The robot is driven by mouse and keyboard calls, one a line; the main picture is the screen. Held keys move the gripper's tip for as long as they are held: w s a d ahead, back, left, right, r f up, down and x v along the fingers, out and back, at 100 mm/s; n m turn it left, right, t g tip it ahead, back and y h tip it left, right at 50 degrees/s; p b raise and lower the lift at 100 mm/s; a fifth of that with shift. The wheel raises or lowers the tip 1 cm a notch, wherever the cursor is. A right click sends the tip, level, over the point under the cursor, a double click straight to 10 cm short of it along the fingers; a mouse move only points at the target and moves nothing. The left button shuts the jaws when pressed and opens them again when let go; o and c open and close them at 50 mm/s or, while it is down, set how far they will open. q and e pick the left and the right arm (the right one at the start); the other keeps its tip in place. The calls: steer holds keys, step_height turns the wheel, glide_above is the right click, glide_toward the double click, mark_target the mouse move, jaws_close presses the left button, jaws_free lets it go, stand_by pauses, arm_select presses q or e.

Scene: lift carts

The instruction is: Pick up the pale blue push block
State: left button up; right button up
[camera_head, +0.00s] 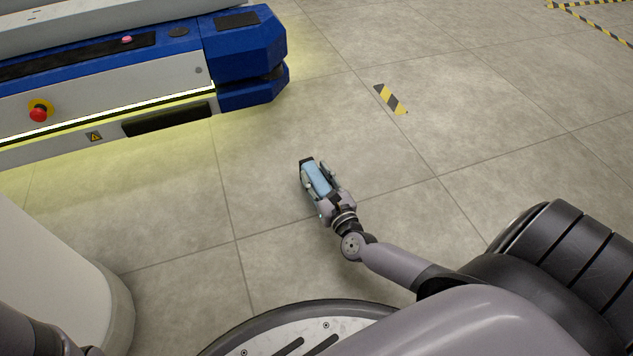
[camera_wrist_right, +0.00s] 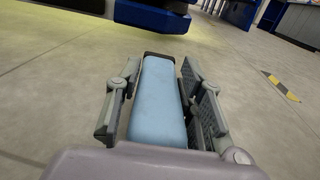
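The pale blue push block (camera_head: 318,177) is a long blue piece with a dark far end, near the middle of the head view. My right gripper (camera_head: 320,174) has its fingers on either side of it. In the right wrist view the block (camera_wrist_right: 157,100) fills most of the space between the fingers of the right gripper (camera_wrist_right: 158,95), its near end hidden by the gripper's body. I cannot tell whether both pads press on it, or whether it touches the floor. My left gripper is not in view.
A blue and white lift cart (camera_head: 245,50) with a lit strip and a red button (camera_head: 38,114) stands at the upper left. A yellow-black floor mark (camera_head: 391,99) lies beyond the gripper to the right. The tiled floor around the gripper is clear.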

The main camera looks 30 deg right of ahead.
jaws_close()
steer(key=shift+r, duration=0.1)
stand_by(0.5)
